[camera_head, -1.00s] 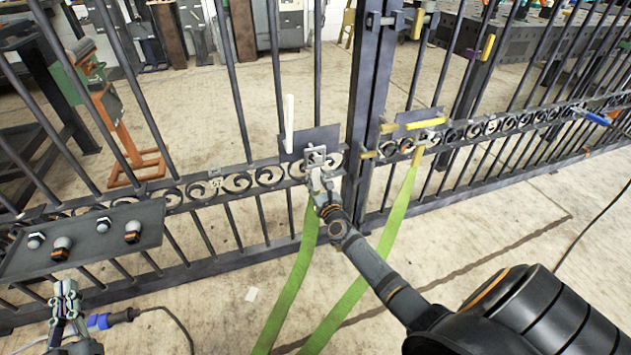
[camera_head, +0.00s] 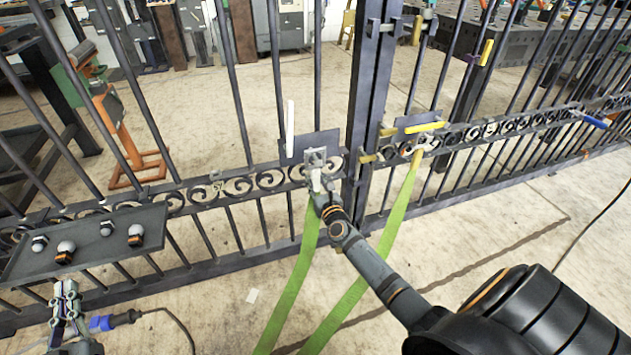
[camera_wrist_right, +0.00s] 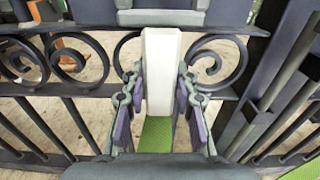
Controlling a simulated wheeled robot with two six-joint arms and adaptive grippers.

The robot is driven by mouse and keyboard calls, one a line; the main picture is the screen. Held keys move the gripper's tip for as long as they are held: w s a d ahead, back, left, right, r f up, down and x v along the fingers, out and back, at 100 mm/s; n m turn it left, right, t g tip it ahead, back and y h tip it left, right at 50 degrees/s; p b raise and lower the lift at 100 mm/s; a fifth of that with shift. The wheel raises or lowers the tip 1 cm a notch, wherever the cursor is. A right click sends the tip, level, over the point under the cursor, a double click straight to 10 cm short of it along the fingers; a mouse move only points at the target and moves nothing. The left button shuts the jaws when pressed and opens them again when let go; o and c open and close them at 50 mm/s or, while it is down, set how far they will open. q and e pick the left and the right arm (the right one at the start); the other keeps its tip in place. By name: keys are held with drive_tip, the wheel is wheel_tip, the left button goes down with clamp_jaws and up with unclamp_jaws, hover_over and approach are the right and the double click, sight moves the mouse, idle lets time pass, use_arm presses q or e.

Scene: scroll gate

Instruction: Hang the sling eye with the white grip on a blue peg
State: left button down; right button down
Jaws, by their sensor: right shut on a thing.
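My right gripper (camera_head: 318,188) is shut on the white grip (camera_wrist_right: 162,75) of the green sling, in front of the left gate leaf's scrollwork. The grip stands upright between the fingers in the right wrist view, and the green strap (camera_wrist_right: 156,134) hangs below it. In the head view the grip is mostly hidden by the gripper, just below a grey bracket. The sling's other end has a yellow grip (camera_head: 417,159) at the right leaf. A blue peg (camera_head: 596,121) sticks out far right on the gate. My left gripper (camera_head: 65,292) is low at the left; its finger gap is unclear.
A dark plate (camera_head: 315,144) with a white upright bar (camera_head: 290,128) is on the left leaf. A yellow bar (camera_head: 425,127) is on the right leaf. A blue plug (camera_head: 100,323) lies near my left gripper.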

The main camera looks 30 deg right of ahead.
drive_tip(key=shift+p+v, duration=0.6)
drive_tip(key=shift+v, duration=2.4)
drive_tip(key=shift+s+r, duration=0.1)
drive_tip(key=shift+s, duration=0.2)
drive_tip(key=shift+s, duration=0.1)
drive_tip(key=shift+v, duration=2.4)
